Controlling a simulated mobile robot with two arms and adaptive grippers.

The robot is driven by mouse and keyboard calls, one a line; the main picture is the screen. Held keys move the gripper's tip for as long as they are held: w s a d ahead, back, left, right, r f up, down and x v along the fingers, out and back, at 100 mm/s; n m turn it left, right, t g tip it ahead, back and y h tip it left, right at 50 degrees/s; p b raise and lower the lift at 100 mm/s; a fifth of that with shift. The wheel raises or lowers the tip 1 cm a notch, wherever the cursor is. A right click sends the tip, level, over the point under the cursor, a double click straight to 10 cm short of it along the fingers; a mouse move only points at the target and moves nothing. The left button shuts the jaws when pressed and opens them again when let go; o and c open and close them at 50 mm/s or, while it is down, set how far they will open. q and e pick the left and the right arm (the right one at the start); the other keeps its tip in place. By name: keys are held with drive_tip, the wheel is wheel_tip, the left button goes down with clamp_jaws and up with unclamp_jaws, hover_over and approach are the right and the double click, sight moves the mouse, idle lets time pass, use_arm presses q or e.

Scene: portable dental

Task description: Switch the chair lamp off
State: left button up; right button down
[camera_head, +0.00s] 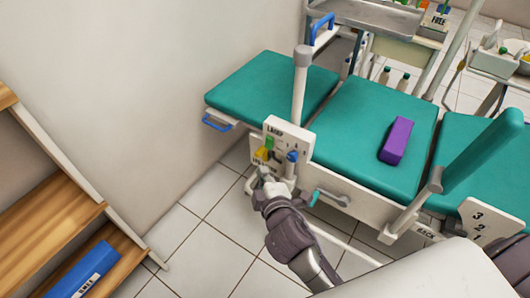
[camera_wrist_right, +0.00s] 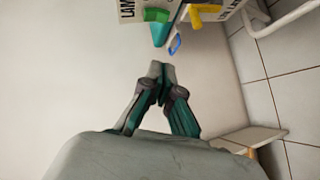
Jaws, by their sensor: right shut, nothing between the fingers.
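The dental chair (camera_head: 365,125) has teal cushions and a white frame. A white panel (camera_head: 294,130) marked LAMP is on its near side, with a green piece, a yellow lever (camera_head: 261,153) and a blue knob (camera_head: 292,157). In the right wrist view the green piece (camera_wrist_right: 156,15) is beside the LAMP lettering, and the yellow lever (camera_wrist_right: 206,12) is to its right. My right gripper (camera_head: 262,173) is shut and empty, just below the panel's yellow lever in the head view. In the wrist view its fingertips (camera_wrist_right: 162,69) appear apart from the controls. My left gripper is out of view.
A purple box (camera_head: 396,141) lies on the chair seat. Wooden shelves (camera_head: 50,210) with a blue box (camera_head: 88,272) stand at the left. A white wall (camera_head: 130,80) is behind the panel's left side. Tiled floor (camera_head: 205,195) is clear between shelves and chair.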

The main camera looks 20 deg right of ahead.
sight(269, 143)
use_arm(q)
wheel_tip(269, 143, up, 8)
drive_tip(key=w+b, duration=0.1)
drive_tip(key=b, duration=0.1)
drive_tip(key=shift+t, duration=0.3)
use_arm(e)
drive_tip(key=w+d+f, duration=0.1)
drive_tip(key=w+f, duration=0.1)
drive_tip(key=w, duration=0.3)
drive_tip(key=w+d+f, duration=0.2)
drive_tip(key=w, duration=0.2)
drive_tip(key=shift+w+d, duration=0.25)
drive_tip(key=shift+w, duration=0.15)
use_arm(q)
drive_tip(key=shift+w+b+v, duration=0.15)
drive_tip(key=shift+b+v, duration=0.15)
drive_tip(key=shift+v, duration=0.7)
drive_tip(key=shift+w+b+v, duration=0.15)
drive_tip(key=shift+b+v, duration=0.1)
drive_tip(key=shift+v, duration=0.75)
use_arm(e)
drive_tip(key=shift+w+d+f+t, duration=0.15)
drive_tip(key=shift+d+f+t, duration=0.05)
drive_tip(key=shift+t, duration=0.1)
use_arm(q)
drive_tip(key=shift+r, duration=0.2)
